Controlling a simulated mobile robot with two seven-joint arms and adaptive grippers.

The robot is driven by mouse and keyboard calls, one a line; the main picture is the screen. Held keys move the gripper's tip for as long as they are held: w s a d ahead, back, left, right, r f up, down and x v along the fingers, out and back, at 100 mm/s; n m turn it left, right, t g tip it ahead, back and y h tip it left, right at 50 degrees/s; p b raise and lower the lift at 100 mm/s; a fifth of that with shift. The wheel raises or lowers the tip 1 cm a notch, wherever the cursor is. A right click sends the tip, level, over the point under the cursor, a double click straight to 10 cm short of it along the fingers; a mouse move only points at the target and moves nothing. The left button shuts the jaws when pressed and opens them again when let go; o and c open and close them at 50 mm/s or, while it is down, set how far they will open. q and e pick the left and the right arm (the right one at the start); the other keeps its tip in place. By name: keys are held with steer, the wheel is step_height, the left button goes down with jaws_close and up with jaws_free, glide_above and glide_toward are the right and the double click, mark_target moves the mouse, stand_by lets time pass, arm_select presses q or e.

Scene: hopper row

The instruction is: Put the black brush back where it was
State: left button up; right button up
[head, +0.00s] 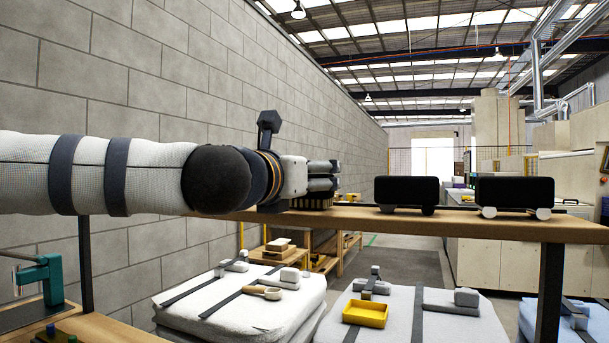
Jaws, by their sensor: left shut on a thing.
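My left arm comes in from the left, level above a wooden shelf (455,222). Its gripper (325,177) points right and is seen from the side. It is shut on a dark bristled thing, which looks like the black brush (312,203). Only a strip of it shows under the fingers, just at the shelf top; the rest is hidden by the gripper. I cannot tell whether it touches the shelf. My right gripper is not in view.
Two black boxes (406,190) (515,191) stand on the shelf to the right. Below are white padded sacks (240,310) with straps, grey blocks and a yellow tray (365,313). A block wall (130,60) rises behind my arm. A teal device (45,277) stands lower left.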

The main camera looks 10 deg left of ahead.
arm_select(q)
steer(key=o, duration=1.2)
steer(key=shift+f, duration=0.15)
steer(key=shift+s+r, duration=0.1)
steer(key=shift+r, duration=0.2)
steer(key=s, duration=0.4)
steer(key=s+a, duration=0.1)
steer(key=s, duration=0.2)
steer(key=s+a, duration=0.1)
steer(key=s, duration=0.3)
steer(key=shift+s+a+f, duration=0.15)
steer(key=shift+s, duration=0.2)
